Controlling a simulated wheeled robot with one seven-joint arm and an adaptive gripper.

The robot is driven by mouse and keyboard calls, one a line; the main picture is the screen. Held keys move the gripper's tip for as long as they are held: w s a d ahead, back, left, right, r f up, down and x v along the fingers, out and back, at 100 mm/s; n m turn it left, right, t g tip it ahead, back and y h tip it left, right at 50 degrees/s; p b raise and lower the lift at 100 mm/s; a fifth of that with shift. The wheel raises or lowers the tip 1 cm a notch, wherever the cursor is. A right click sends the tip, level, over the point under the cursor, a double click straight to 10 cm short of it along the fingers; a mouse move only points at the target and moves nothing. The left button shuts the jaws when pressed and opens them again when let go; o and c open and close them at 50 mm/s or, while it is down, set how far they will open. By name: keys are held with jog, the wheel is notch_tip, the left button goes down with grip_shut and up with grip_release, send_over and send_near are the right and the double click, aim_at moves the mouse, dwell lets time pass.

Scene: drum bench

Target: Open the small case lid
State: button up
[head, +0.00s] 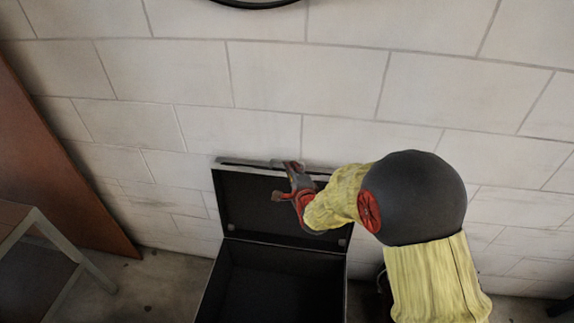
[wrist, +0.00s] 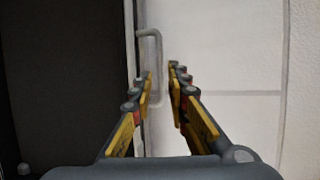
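The small black case (head: 211,290) stands on the floor with its lid (head: 245,200) raised nearly upright near the wall. The lid has a grey rim, and its dark inside faces the head camera. My gripper (head: 284,180) is at the upper right of the lid, close to its top edge. In the wrist view the lid (wrist: 65,80) fills the left side. A grey handle (wrist: 154,35) stands out from its edge. My gripper's fingers (wrist: 160,78) are apart, with the handle between or just beyond the tips; contact cannot be told. My arm hides part of the lid's right side.
A pale block wall (head: 330,80) rises close behind the lid. A reddish-brown panel (head: 55,165) leans at the left, beside a metal-framed piece of furniture (head: 60,245). The case's inside (head: 270,285) looks dark and empty. Some floor (head: 160,285) is clear to its left.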

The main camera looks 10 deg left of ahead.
jog(key=shift+b+x, duration=0.5)
jog(key=shift+x, duration=2.2)
jog(key=shift+c, duration=1.4)
jog(key=shift+c, duration=0.7)
grip_shut()
jog(key=shift+s+f, duration=0.1)
jog(key=shift+f, duration=0.05)
